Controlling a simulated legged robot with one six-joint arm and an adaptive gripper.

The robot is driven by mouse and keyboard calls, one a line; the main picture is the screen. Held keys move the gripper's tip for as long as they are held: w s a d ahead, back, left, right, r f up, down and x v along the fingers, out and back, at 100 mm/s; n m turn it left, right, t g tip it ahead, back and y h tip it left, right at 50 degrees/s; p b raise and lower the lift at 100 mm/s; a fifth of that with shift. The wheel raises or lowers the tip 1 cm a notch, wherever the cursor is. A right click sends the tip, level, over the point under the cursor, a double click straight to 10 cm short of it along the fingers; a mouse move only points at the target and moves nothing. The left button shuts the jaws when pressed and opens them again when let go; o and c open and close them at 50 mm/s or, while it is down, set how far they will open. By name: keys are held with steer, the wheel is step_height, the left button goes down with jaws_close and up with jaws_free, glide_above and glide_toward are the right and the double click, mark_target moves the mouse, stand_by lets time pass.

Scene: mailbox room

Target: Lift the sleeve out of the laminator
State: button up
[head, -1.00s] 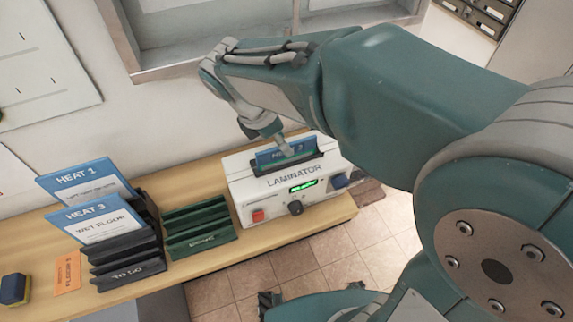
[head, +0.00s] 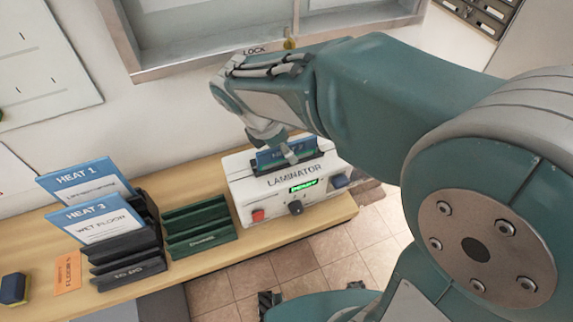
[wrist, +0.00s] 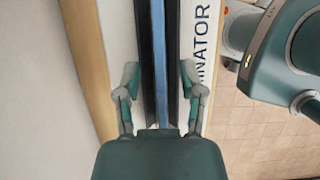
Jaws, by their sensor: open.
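The white laminator (head: 240,188) stands at the right end of the wooden shelf, with a red button, a dark knob and a lit green display on its front. A blue-topped sleeve (head: 268,157) stands upright in its dark top slot. In the wrist view the sleeve (wrist: 160,60) is a thin blue strip between the dark slot walls. My gripper (head: 288,153) is low over the slot. In the wrist view my gripper (wrist: 160,82) is open, one finger on each side of the strip, apart from it. The sleeve's lower part is hidden in the slot.
A green rack (head: 200,225) stands empty just left of the laminator. Further left, a black rack (head: 125,262) holds blue-headed sleeves marked HEAT 1 and HEAT 3. An orange card (head: 67,272) lies on the shelf (head: 215,262). A framed window (head: 250,55) is on the wall behind.

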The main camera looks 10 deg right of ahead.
jaws_close()
stand_by(0.3)
